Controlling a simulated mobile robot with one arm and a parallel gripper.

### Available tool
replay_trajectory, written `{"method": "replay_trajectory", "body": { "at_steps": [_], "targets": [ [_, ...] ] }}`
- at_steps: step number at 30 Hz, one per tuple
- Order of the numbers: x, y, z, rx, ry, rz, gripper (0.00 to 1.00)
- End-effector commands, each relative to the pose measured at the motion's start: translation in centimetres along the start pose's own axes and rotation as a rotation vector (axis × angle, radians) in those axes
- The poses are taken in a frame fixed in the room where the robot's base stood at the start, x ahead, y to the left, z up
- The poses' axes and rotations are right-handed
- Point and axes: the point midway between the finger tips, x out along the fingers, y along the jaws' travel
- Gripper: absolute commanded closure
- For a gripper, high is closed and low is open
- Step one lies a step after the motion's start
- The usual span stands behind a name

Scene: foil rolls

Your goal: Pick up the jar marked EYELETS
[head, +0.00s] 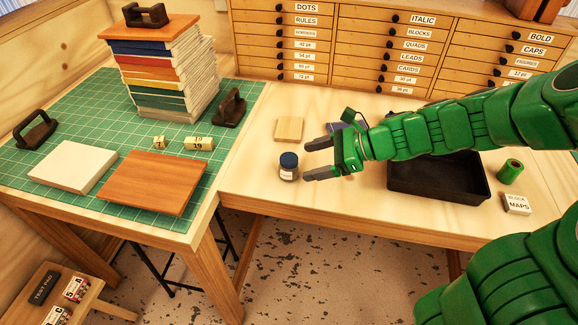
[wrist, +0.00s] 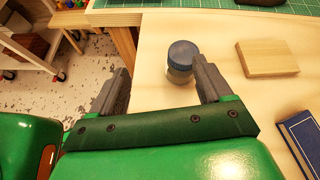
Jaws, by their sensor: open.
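A small jar (head: 288,168) with a dark blue lid stands upright on the pale wooden bench, near its front left part. Its label is too small to read. My gripper (head: 307,161) is open and empty, its fingers pointing left toward the jar with the tips just short of it. In the wrist view the jar (wrist: 181,63) shows beyond the gap of my gripper (wrist: 160,66), off-centre and close to the right fingertip. That finger overlaps the jar's lower right edge; I cannot tell whether they touch.
A flat wooden block (head: 289,129) lies behind the jar, and a blue book (wrist: 302,138) is partly behind my gripper in the head view. A black tray (head: 438,188), green roll (head: 510,172) and BLOCK MAPS box (head: 516,204) are at right. The cutting mat (head: 100,205) is left.

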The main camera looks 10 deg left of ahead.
Motion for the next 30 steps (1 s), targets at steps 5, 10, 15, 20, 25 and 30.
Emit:
{"method": "replay_trajectory", "body": {
  "at_steps": [5,10,15,20,25,30],
  "targets": [
    [0.5,-2.2,-1.6,0.138,-0.043,-0.052,0.21],
    [0.7,-2.9,-2.0,0.181,-0.057,-0.067,0.21],
    [1.9,-2.9,-1.9,0.181,-0.060,-0.066,0.21],
    [3.0,-3.0,-1.8,0.180,-0.057,-0.067,0.21],
    [4.2,-3.0,-1.7,0.179,-0.057,-0.065,0.21],
    [6.2,-3.1,-1.5,0.180,-0.060,-0.063,0.21]
  ]
}}
